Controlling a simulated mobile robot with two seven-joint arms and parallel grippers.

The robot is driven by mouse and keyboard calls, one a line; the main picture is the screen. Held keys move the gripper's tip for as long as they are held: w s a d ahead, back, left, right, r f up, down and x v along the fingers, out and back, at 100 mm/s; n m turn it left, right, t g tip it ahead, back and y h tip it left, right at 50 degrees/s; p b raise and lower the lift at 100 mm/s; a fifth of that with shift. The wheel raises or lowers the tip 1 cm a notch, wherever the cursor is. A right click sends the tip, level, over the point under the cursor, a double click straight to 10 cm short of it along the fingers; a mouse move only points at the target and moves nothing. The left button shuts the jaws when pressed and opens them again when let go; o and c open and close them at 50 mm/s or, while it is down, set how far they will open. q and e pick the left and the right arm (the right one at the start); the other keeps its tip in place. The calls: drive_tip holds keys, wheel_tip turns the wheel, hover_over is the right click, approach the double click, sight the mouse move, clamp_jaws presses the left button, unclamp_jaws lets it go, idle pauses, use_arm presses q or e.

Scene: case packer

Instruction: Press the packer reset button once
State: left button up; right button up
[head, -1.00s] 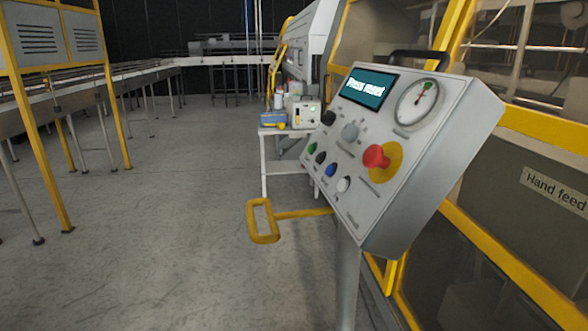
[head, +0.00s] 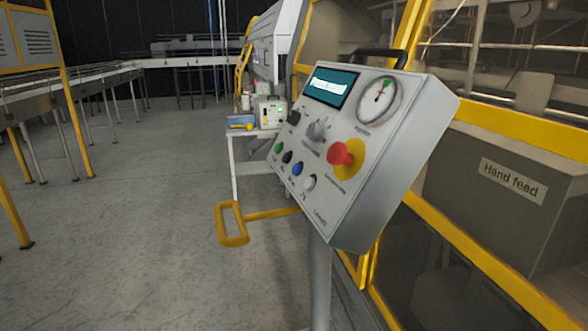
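A grey slanted control panel (head: 345,200) stands on a post right of the middle. Its row of buttons holds a green button (head: 278,148), a black button (head: 287,157), a blue button (head: 297,169) and a white button (head: 310,182). The small labels beside them are too blurred to tell which is reset. A red mushroom button (head: 341,153) sits on a yellow disc. The teal display (head: 330,88) shows light text; a second earlier it read "Press reset". Neither of my grippers is in view.
A yellow loop handle (head: 231,223) sticks out left of the panel's post. The packer's yellow frame (head: 480,262) and a "Hand feed" box (head: 513,181) stand at right. A small table (head: 252,134) stands behind. Conveyors (head: 75,85) run at left. The middle floor is clear.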

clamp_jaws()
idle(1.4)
